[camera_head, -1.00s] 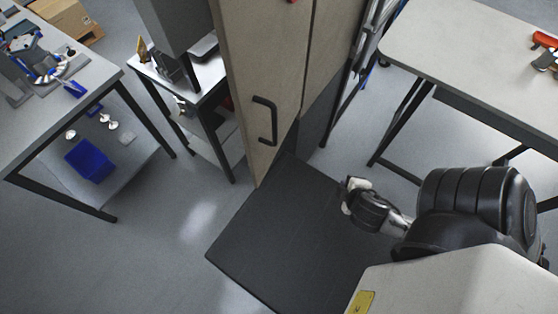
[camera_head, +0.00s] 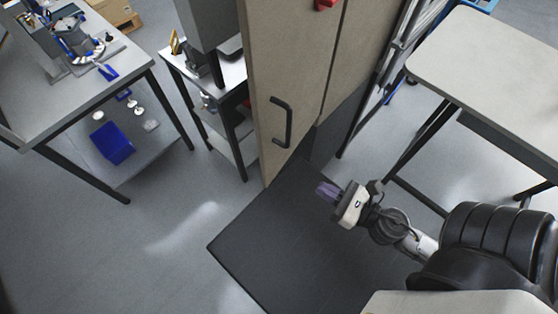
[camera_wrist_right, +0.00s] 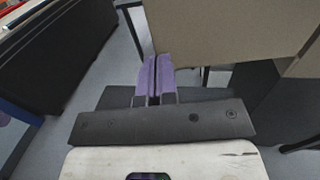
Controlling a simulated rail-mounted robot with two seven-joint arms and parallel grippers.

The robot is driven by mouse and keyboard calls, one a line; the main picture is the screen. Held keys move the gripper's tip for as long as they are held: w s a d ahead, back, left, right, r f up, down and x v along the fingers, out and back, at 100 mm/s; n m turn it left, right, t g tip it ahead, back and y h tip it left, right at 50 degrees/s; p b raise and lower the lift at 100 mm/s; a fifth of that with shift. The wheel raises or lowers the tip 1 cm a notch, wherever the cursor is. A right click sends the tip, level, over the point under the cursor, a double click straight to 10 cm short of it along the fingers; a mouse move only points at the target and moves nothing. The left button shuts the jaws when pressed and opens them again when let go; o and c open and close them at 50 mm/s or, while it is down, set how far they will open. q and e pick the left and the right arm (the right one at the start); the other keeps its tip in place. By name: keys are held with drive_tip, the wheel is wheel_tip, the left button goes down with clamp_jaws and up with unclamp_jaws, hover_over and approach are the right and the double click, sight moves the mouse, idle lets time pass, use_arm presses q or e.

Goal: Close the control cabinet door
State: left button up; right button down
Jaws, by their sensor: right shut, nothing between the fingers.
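The control cabinet is a tall beige cabinet (camera_head: 370,45) with a dark base, at the top middle of the head view. Its door (camera_head: 298,60) carries a black bar handle (camera_head: 281,122) and seems to stand at an angle out from the neighbouring panel; how wide is hard to tell. My right gripper (camera_head: 328,192) has purple fingers, shut and empty, in front of and below the door, apart from the handle. In the right wrist view the shut fingers (camera_wrist_right: 155,80) point towards a beige panel (camera_wrist_right: 230,30); contact cannot be told. My left gripper is out of view.
A dark mat (camera_head: 285,235) lies on the floor before the cabinet. A small trolley (camera_head: 222,110) stands close left of the door, with a workbench (camera_head: 85,75) farther left. A pale table (camera_head: 500,75) stands at right. Grey floor (camera_head: 170,230) at lower left is clear.

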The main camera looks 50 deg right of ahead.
sight(271, 158)
drive_tip(key=w+p, duration=0.2)
drive_tip(key=w, duration=0.1)
drive_tip(key=w+a+p, duration=0.1)
drive_tip(key=w, duration=0.3)
drive_tip(key=w+a+p, duration=0.1)
drive_tip(key=w+p, duration=0.1)
drive_tip(key=w, duration=0.2)
drive_tip(key=shift+w+r+p, duration=0.2)
drive_tip(key=shift+p, duration=0.15)
drive_tip(key=shift+w+a+f, duration=0.15)
drive_tip(key=shift+w, duration=0.8)
drive_tip(key=shift+p, duration=0.3)
